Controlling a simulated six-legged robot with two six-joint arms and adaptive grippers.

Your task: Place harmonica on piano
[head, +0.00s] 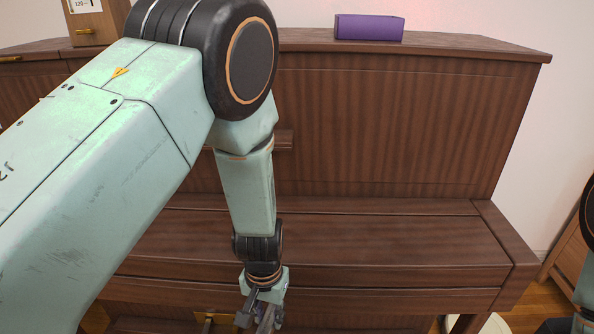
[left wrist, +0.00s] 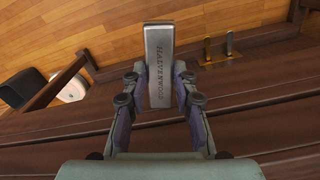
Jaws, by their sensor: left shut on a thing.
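The brown upright piano (head: 400,125) fills most of the head view, with its flat top along the back and a closed lower ledge (head: 390,237) in front. My left gripper (head: 266,312) hangs low, at the front edge of that ledge, near the bottom of the picture. In the left wrist view my left gripper (left wrist: 158,100) is shut on the silver harmonica (left wrist: 159,62), which has dark lettering along it. The harmonica sticks out beyond the fingertips, over the floor. My right gripper is not in view; only part of my right arm shows at the right edge.
A purple box (head: 369,27) lies on the piano top. A wooden object with a paper label (head: 97,20) stands at the top left. The ledge is bare right of my arm. Brass pedals (left wrist: 208,52) show in the left wrist view. A wooden cabinet (head: 566,258) stands at the right.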

